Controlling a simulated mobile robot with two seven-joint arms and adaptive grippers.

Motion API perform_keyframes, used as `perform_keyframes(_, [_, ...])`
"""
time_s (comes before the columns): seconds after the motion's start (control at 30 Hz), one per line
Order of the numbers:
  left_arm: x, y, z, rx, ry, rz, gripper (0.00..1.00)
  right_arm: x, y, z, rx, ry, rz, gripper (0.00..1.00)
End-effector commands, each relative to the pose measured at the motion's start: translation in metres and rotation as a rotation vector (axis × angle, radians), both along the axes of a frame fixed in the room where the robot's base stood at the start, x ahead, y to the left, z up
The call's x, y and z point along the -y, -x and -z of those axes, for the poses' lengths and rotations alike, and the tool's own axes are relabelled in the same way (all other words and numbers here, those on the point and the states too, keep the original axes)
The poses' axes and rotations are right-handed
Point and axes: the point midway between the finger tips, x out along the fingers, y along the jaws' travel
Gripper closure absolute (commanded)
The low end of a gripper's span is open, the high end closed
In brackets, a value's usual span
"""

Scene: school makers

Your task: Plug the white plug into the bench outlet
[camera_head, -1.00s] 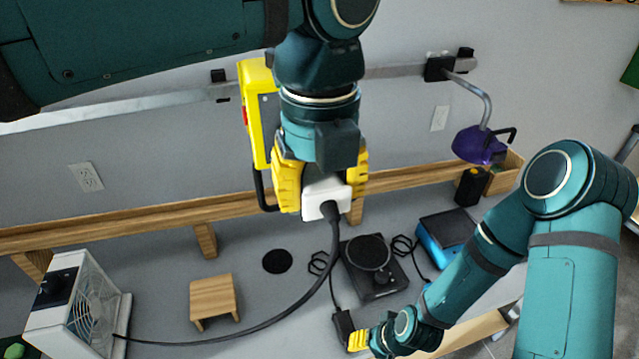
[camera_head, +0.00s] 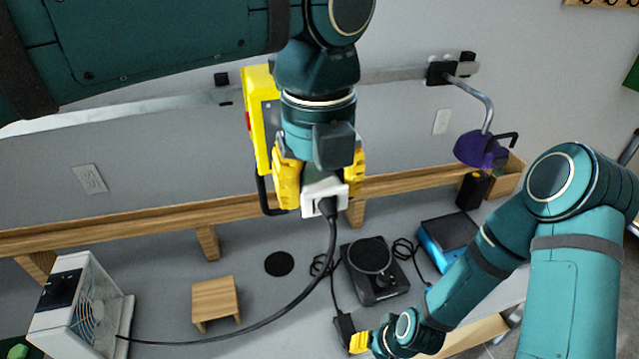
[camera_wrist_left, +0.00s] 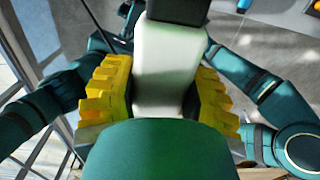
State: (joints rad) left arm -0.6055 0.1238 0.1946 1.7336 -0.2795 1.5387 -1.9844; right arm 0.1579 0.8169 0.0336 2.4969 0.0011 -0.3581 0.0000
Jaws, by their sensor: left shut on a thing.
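The white plug (camera_head: 310,200) is between the yellow fingers of my left gripper (camera_head: 318,182), which is shut on it. It is held in the air above the bench, in front of the wooden rail. The black cable hangs from its near side and runs to the white fan at the left. In the left wrist view the white plug (camera_wrist_left: 163,70) sits between both yellow fingers. I cannot make out for certain which fixture is the bench outlet. My right gripper (camera_head: 362,342) is low, beside a black block (camera_head: 344,327); its grip is unclear.
A white fan (camera_head: 68,310), a wooden stool (camera_head: 215,300), a black disc (camera_head: 279,263), a black turntable-like device (camera_head: 373,272) and a blue box (camera_head: 440,246) stand on the bench. A yellow unit (camera_head: 258,125) is partly behind my left gripper. Wall sockets (camera_head: 89,179) flank it.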

Motion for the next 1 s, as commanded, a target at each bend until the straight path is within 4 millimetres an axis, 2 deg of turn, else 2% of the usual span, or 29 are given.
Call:
perform_keyframes(0.8, [-0.005, -0.014, 0.0, -0.001, 0.0, 0.0, 0.98, 0.0, 0.0, -0.007, 0.0, 0.0, 0.0, 0.57])
perform_keyframes(0.83, [-0.005, -0.014, 0.0, -0.001, 0.0, 0.0, 0.49, 0.0, 0.0, -0.007, 0.0, 0.0, 0.0, 0.57])
perform_keyframes(0.9, [-0.005, -0.014, 0.0, -0.001, 0.0, 0.0, 0.24, 0.0, 0.0, -0.006, 0.0, 0.0, 0.0, 0.57])
perform_keyframes(1.0, [-0.005, -0.014, 0.0, -0.001, 0.0, 0.0, 0.21, 0.0, 0.0, -0.006, 0.0, 0.0, 0.0, 0.57])
